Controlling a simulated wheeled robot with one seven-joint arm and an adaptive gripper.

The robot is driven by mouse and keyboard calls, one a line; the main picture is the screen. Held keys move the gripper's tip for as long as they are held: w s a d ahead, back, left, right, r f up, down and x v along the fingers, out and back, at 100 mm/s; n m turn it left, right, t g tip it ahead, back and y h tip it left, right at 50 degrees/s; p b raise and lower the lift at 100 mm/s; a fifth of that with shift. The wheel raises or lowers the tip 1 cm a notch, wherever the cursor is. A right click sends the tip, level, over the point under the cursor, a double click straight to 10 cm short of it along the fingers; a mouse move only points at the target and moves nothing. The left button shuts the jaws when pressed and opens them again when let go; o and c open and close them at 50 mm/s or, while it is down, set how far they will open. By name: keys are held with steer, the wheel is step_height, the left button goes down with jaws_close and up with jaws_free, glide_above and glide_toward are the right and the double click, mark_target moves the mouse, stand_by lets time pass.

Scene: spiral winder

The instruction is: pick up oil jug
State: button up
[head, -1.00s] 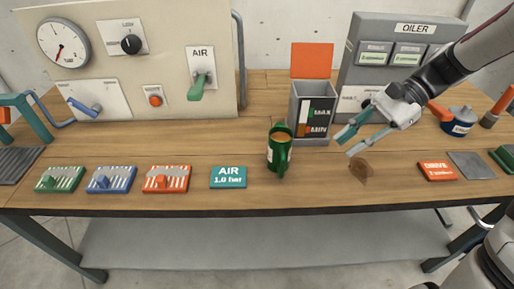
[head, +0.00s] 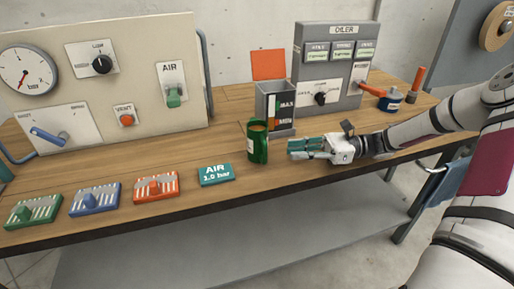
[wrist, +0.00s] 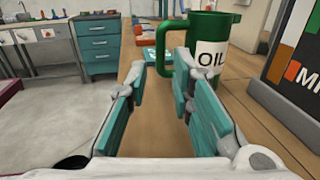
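The oil jug (head: 257,145) is a green mug-like can with a white label. It stands upright on the wooden bench, in front of the grey oil-level box. In the wrist view the jug (wrist: 206,35) is ahead, with the label reading "OIL" and its handle (wrist: 163,48) on the left side. My gripper (head: 292,148) is low over the bench, just right of the jug, with its fingers pointing left at it. In the wrist view my gripper (wrist: 158,78) has its teal fingers apart, with nothing between them. The handle lies beyond the gap, and I see no contact.
The grey box (head: 282,117) with MAX and MIN marks and a raised orange lid stands just behind the jug. The oiler panel (head: 322,82) is behind my gripper.

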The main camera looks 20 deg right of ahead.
mark_target(265, 153)
steer(key=a, duration=0.3)
steer(key=w+a, duration=0.1)
steer(key=a, duration=0.4)
steer(key=shift+w+a+b, duration=0.3)
steer(key=shift+w+a, duration=0.1)
jaws_close()
